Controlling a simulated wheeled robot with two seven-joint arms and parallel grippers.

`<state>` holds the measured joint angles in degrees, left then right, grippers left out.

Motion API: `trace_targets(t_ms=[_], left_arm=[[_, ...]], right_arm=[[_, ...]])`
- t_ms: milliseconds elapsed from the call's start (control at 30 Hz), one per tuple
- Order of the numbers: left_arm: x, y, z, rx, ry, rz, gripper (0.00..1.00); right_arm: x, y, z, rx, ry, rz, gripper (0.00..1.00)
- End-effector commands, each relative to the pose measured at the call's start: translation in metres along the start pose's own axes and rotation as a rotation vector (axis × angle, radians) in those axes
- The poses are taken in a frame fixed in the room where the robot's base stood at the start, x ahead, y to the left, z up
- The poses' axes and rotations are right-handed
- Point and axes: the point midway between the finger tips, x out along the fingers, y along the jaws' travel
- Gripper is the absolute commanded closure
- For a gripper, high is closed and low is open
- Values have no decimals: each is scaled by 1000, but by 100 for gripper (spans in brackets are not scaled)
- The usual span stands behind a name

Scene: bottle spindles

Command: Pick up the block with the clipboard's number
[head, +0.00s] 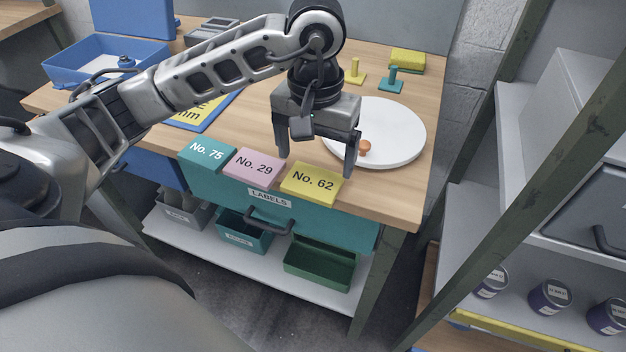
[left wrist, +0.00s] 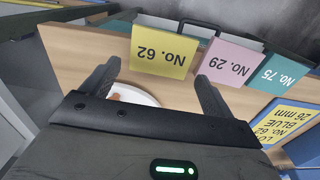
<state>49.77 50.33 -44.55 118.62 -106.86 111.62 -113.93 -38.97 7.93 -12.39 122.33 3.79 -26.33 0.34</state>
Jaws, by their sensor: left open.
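Three numbered blocks stand along the table's front edge: teal No. 75 (head: 207,154), pink No. 29 (head: 254,163) and yellow No. 62 (head: 311,183). The clipboard (head: 197,113) lies behind them, partly hidden by my left arm. In the left wrist view the clipboard (left wrist: 287,122) has a yellow sheet reading No. 62, blue, 26 mm. That view also shows the yellow block (left wrist: 160,50) beyond the fingertips. My left gripper (head: 316,163) is open and empty, above and just behind the yellow block, fingers pointing down. My right gripper is not in view.
A white round plate (head: 400,135) with a small orange piece (head: 364,148) is right of the gripper. Yellow and teal spindles (head: 390,80) stand behind. A teal drawer (head: 225,186) with a dark handle is below the blocks. A blue tray (head: 80,65) is back left.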

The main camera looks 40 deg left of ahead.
Motion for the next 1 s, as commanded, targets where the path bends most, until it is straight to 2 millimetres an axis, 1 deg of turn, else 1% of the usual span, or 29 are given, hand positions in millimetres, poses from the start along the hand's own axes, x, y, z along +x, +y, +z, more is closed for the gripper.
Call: trace_targets(t_ms=[100,200,333,500,533,567,600,633,1000], left_arm=[[19,-1,1,-1,-7,-1,13],[32,-1,0,-2,-5,0,13],[38,-1,0,-1,-2,-1,13],[38,-1,0,-1,-1,0,13],[38,-1,0,-1,-1,0,18],[38,-1,0,-1,-1,0,27],[38,-1,0,-1,-1,0,38],[38,-1,0,-1,-1,0,42],[34,-1,-1,-1,1,1,42]], right_arm=[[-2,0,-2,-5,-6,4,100],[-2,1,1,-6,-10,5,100],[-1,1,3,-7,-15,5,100],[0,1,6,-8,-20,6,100],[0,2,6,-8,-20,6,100],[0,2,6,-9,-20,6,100],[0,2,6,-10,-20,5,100],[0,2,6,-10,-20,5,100],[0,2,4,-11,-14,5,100]])
